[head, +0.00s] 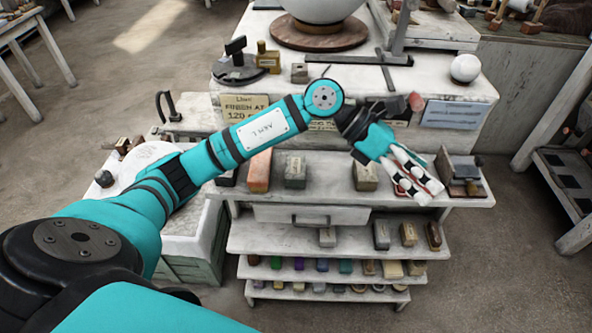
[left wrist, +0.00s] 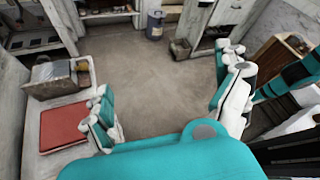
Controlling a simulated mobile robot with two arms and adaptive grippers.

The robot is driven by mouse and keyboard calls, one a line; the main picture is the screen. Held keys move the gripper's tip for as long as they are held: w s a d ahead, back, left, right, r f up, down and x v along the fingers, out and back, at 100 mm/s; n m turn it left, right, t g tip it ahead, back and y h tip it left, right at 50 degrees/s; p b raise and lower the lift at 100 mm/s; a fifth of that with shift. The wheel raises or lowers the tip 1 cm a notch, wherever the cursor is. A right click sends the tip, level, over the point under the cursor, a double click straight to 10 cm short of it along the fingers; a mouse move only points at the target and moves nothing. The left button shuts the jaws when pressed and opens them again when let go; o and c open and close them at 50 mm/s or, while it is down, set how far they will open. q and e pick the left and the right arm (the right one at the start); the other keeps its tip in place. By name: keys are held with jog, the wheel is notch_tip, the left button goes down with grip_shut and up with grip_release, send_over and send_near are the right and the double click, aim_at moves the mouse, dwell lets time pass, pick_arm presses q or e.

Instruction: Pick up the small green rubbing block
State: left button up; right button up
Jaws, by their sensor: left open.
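Small green blocks sit on a low shelf of the white unit in the head view: one (head: 346,267) right of centre, another (head: 276,262) near the left end. A larger grey-green block (head: 295,171) stands on the upper shelf. I cannot tell for sure which is the rubbing block. My left gripper (head: 424,192) is open and empty over the right part of the upper shelf, above and right of the green blocks. In the left wrist view its fingers (left wrist: 167,78) are spread wide with floor beyond them. No green block is clear there. My right gripper is not in view.
A reddish block (head: 260,170) and a tan block (head: 365,176) stand on the upper shelf. A tray (head: 484,190) is at its right end. Lower shelves hold several blocks below a drawer (head: 312,215). A red flat thing (left wrist: 62,127) lies left in the wrist view.

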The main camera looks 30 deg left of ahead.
pick_arm(q)
jog(key=w+a+f+m+y, duration=0.1)
jog(key=a+y, duration=0.2)
jog(key=a, duration=0.3)
jog(key=w+a+f+y, duration=0.2)
jog(key=a+y, duration=0.2)
jog(key=a, duration=0.2)
notch_tip(320, 180, up, 3)
jog(key=n+g+y, duration=0.1)
jog(key=y, duration=0.5)
send_over(295, 166)
jog(key=f+p, duration=0.1)
jog(key=f, duration=0.6)
jog(key=f+p, duration=0.1)
jog(key=f, duration=0.3)
jog(key=shift+w+f+p, duration=0.2)
jog(key=shift+w+p, duration=0.15)
jog(key=f+p, duration=0.1)
jog(key=f, duration=0.2)
jog(key=f+p, duration=0.1)
jog(key=shift+s+f+p, duration=0.3)
jog(key=shift+f+p, duration=0.05)
jog(key=shift+w+f, duration=0.1)
jog(key=shift+f, duration=0.35)
jog(key=c, duration=1.3)
